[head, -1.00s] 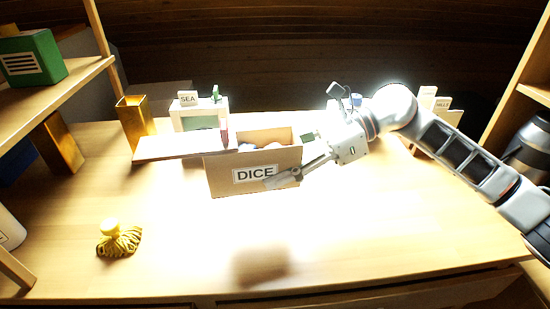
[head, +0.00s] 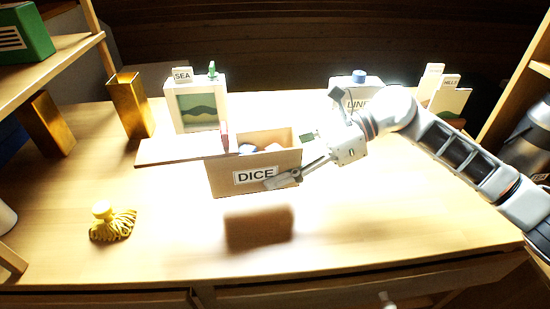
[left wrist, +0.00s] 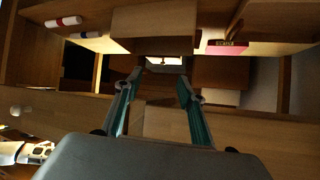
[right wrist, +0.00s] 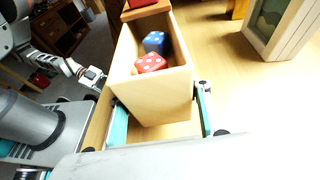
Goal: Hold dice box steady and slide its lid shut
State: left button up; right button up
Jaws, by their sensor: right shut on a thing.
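The tan dice box (head: 222,177), labelled DICE, is held above the table with its shadow below it. Its top is partly open, with dice visible inside. The flat wooden lid (head: 175,152) sticks out to the left of the box, with a red grip (head: 225,137) standing at its right end. My right gripper (head: 283,181) is shut on the box's front right part. In the right wrist view the box (right wrist: 152,92) is between its fingers and holds a red die (right wrist: 150,63) and a blue die (right wrist: 155,42). My left gripper (left wrist: 161,78) is open and shows only in its wrist view.
A yellow tasselled object (head: 112,222) lies at the table's front left. A brass-coloured vase (head: 131,105), a SEA picture frame (head: 170,105) and a white LINEN container (head: 370,84) stand behind. Shelves (head: 62,60) flank the table on both sides. The table's front middle (head: 350,215) is bare.

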aim_at(275, 194)
jog(key=shift+f+b, duration=0.3)
jog(key=shift+f, duration=1.4)
jog(key=shift+f+b, duration=0.45)
jog(key=shift+f, duration=0.3)
pick_arm(q)
jog(key=shift+w+d+r+t, duration=0.3)
jog(key=shift+w+d+r, duration=0.15)
jog(key=shift+d+r, duration=0.35)
jog(key=shift+s+f, duration=0.15)
jog(key=shift+f, duration=0.35)
jog(key=shift+r, duration=0.25)
